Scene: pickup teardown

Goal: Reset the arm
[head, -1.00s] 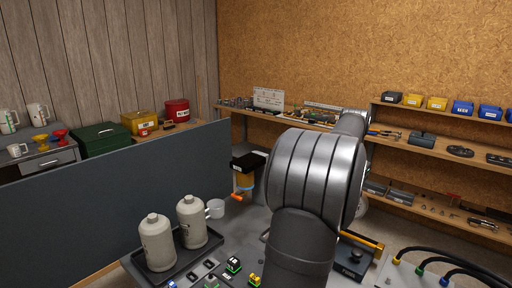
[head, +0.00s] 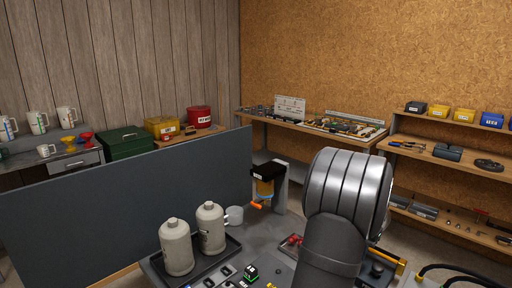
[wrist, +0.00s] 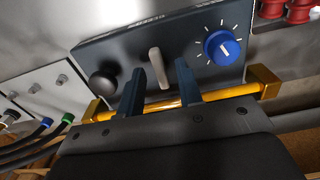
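My gripper (wrist: 161,82) shows in the wrist view with two dark blue-grey fingers spread apart and nothing visibly gripped. Beyond the fingers is a dark control panel (wrist: 128,60) with a pale upright lever (wrist: 158,67), a black round knob (wrist: 102,82) and a blue dial (wrist: 221,47). The lever appears between the fingertips; I cannot tell how far away it is or whether they touch. A yellow bar (wrist: 233,92) runs across behind the fingers. In the head view my arm hides the gripper, and the yellow bar (head: 392,262) shows only in part.
Two grey bottles (head: 177,247) (head: 211,229) stand in a dark tray (head: 228,254). A grey cup (head: 235,215) and a black-topped device (head: 267,172) are behind. Cables (wrist: 40,130) with blue and green ends lie at the left of the wrist view. Red parts (wrist: 285,10) are at upper right.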

